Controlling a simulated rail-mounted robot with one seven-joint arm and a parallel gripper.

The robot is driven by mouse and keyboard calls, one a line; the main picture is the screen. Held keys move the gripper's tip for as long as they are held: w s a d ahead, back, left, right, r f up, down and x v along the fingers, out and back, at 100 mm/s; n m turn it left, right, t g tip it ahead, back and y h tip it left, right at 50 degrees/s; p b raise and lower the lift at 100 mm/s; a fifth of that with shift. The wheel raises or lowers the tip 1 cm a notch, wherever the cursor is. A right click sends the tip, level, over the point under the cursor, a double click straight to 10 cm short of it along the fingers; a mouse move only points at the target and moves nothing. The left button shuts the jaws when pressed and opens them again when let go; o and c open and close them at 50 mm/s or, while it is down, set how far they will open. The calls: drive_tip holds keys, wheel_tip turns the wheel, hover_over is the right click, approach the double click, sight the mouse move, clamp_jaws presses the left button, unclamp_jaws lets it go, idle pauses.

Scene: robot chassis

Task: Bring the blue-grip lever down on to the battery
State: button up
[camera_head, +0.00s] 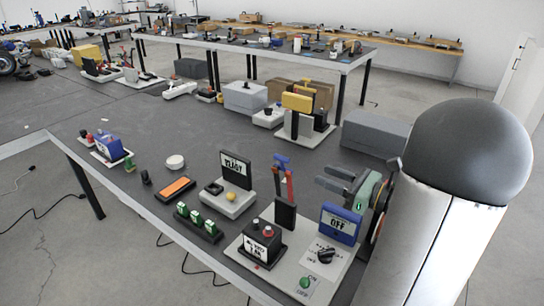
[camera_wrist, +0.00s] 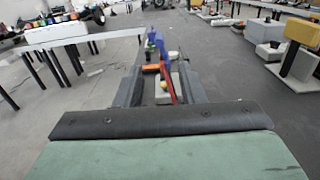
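The lever has red arms (camera_head: 290,186) and a blue grip (camera_head: 282,160). It stands upright above a dark post (camera_head: 285,214) on a light board (camera_head: 238,253). The battery (camera_head: 262,241), a dark box with a white label and red and black tops, sits on the board in front of the post. My gripper (camera_head: 322,175) is to the right of the lever, apart from it, fingers pointing left. In the wrist view my gripper (camera_wrist: 160,85) has its fingers spread, with the red arm (camera_wrist: 167,84) and blue grip (camera_wrist: 158,43) seen beyond the gap. The battery is not clear there.
A blue OFF sign (camera_head: 341,224), a black knob (camera_head: 325,256) and a green button (camera_head: 305,283) are on the board's right part. A READY sign (camera_head: 235,168) stands left of the lever. Green-and-white blocks (camera_head: 198,222) sit left of the battery. A grey box (camera_head: 374,134) stands behind my gripper.

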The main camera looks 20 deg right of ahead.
sight(275, 156)
drive_tip(key=p+x, duration=0.1)
drive_tip(key=x, duration=1.4)
drive_tip(key=shift+p, duration=0.4)
clamp_jaws()
